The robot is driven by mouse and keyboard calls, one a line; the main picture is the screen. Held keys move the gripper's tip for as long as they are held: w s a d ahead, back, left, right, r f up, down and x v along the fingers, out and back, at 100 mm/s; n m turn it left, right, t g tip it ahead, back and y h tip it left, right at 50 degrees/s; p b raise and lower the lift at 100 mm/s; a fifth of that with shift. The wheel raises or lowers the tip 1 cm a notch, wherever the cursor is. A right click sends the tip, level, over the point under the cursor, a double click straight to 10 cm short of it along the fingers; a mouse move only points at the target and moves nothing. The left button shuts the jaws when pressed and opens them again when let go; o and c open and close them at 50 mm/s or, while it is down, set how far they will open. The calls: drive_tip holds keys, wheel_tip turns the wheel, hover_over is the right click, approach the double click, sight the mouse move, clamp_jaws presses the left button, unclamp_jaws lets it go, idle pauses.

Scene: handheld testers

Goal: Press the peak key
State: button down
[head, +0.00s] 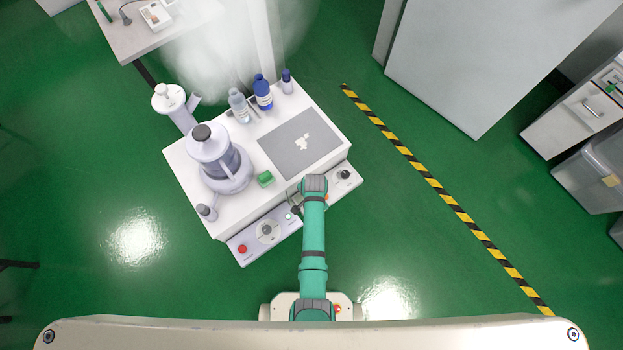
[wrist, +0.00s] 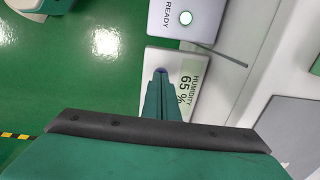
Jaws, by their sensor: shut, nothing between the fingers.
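In the wrist view a small pale device (wrist: 186,62) with a display (wrist: 191,80) reads "HUMIDITY 65 %". My gripper (wrist: 161,74) is shut and empty, with its fingertips over the device just left of the display. A small dark blue patch shows at the fingertips; I cannot tell whether it is a key or part of the fingers, nor whether they touch the device. No key marked peak is readable, and my fingers cover part of the device. In the head view my gripper (head: 296,207) is at the table's front edge, and my arm hides much around it.
A control panel (head: 244,248) with a red button (head: 242,249) and a dial runs along the front. Its lit READY lamp (wrist: 185,18) is near the device.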

drive_tip(key=shift+f, duration=0.15)
wheel_tip(320, 180, down, 2)
drive_tip(key=shift+s, duration=0.1)
drive_tip(key=shift+s+f, duration=0.15)
drive_tip(key=shift+f, duration=0.1)
idle(0.4)
drive_tip(key=shift+s, duration=0.1)
wheel_tip(320, 180, up, 15)
drive_tip(key=shift+w+d+f, duration=0.15)
drive_tip(key=shift+w+d, duration=0.05)
drive_tip(key=shift+w, duration=0.15)
drive_tip(key=shift+w, duration=0.1)
idle(0.6)
